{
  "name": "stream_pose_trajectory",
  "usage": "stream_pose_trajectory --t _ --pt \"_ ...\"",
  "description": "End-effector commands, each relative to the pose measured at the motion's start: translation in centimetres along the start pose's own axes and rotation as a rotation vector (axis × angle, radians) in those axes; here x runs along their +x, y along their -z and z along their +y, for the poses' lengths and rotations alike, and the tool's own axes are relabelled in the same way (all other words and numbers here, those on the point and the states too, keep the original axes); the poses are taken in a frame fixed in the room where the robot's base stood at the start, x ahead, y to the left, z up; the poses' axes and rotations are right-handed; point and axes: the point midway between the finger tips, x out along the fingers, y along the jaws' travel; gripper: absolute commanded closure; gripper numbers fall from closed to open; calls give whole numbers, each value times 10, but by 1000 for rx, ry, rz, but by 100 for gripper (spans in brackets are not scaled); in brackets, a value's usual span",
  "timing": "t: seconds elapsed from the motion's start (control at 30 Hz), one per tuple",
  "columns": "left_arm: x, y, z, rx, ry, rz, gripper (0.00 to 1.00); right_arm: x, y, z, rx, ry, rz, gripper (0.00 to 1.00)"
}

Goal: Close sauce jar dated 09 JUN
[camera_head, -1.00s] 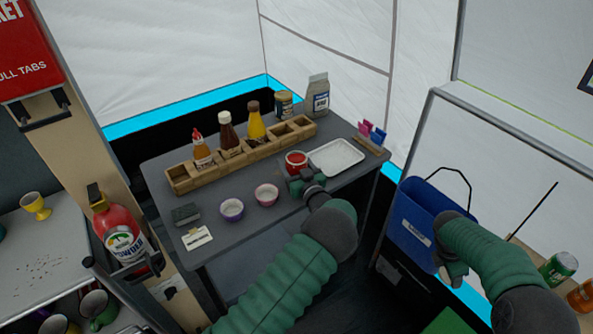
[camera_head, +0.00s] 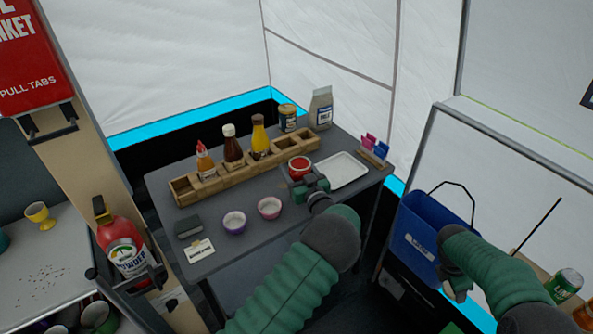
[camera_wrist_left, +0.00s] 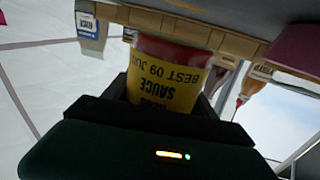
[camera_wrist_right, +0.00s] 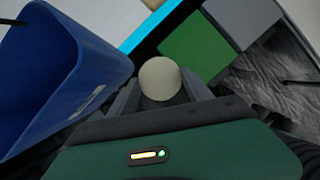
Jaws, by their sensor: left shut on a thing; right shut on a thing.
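The sauce jar (camera_head: 300,168) is small and red on top in the head view, near the back right of the grey table. In the left wrist view the jar (camera_wrist_left: 165,78) shows a yellow label reading SAUCE and BEST 09 JU, upside down in the picture. My left gripper (camera_head: 311,184) is shut on this jar. I cannot tell whether the jar touches the table or whether its mouth is covered. My right gripper (camera_wrist_right: 160,100) is shut on a round, cream-coloured thing (camera_wrist_right: 160,78), possibly a lid.
A wooden rack (camera_head: 217,185) with several bottles stands behind the jar. A white tray (camera_head: 341,170) is right of it; two small bowls (camera_head: 234,222) (camera_head: 269,208) are to the left. The blue bin (camera_head: 418,238) stands right of the table.

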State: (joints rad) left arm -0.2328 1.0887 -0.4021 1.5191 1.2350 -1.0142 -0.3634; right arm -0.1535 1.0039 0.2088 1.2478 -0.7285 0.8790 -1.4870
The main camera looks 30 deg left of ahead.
Motion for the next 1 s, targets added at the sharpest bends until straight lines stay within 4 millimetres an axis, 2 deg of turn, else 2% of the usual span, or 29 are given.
stream_pose_trajectory --t 0.27,1.0 --pt "-22 4 -5 -1 -2 2 100 -2 -1 0 0 0 0 79" --pt "-103 11 -27 0 -2 2 100 -8 -4 0 0 0 0 79"
